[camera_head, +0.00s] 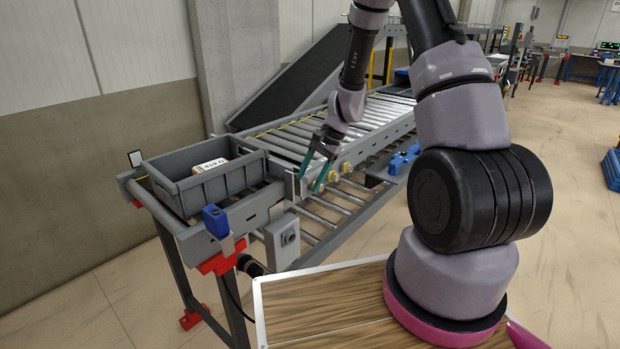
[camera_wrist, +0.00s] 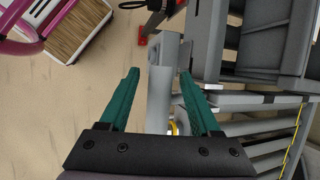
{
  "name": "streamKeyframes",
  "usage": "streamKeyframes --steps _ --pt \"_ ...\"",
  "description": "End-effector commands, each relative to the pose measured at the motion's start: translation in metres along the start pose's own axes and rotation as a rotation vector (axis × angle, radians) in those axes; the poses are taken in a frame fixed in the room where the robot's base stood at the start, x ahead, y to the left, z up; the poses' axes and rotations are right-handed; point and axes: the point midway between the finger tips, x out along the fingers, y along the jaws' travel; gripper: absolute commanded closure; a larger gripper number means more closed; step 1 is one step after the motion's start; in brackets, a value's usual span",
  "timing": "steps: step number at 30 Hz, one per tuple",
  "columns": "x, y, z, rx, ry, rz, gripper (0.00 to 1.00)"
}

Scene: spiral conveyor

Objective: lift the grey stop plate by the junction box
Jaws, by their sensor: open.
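The grey stop plate (camera_head: 291,186) stands upright at the end of the roller line, just above the grey junction box (camera_head: 283,240) with its round knob. My gripper (camera_head: 311,184) has teal fingers pointing down, spread apart, just right of the plate in the head view. In the wrist view my gripper (camera_wrist: 158,73) is open, and a light grey upright piece (camera_wrist: 159,100), which looks like the stop plate, shows between the fingers. I cannot tell whether either finger touches it. Its lower part is hidden by the gripper body.
A grey crate (camera_head: 178,193) holding a labelled box (camera_head: 209,167) sits left of the plate. A blue device (camera_head: 215,220) is on the frame corner. Blue parts (camera_head: 398,163) lie farther right.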

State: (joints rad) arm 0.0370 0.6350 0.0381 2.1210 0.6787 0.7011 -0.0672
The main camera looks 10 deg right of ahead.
Motion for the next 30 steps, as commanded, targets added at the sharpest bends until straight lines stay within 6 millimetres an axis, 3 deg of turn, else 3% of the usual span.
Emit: streamKeyframes --steps 3,8,30 --pt "-0.0002 0.0 0.0001 0.0 0.0 0.0 0.4" --pt "-0.0003 -0.0001 0.0001 0.0 0.0 0.0 1.0" --pt "-0.0007 -0.0003 -0.0001 -0.001 0.0 0.0 1.0"
